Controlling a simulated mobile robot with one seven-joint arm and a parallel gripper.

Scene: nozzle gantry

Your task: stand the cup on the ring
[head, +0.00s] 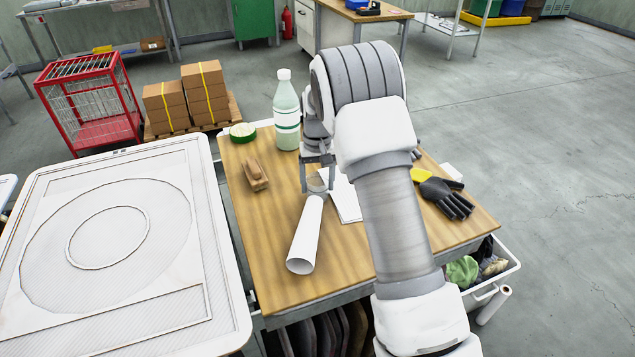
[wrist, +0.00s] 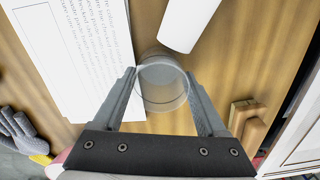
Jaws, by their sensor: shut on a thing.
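A clear, see-through cup (wrist: 162,85) sits between the two fingers of my gripper (wrist: 161,78) in the wrist view, over the wooden table. My gripper is shut on it. In the head view the cup (head: 316,184) shows faintly below my gripper (head: 319,165), partly hidden by the fingers; whether it touches the table I cannot tell. The ring (head: 149,232) is a thin round outline on the white panel (head: 40,310) at the left, inside a larger circle. Nothing stands on it, and my gripper is well to its right.
On the table (head: 255,235) are a white rolled sheet (head: 306,235), a printed sheet (head: 345,200), a wooden brush (head: 255,176), a bottle (head: 287,110), a green-rimmed lid (head: 242,131) and a black glove (head: 445,195). A narrow gap separates table and panel. The panel is clear.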

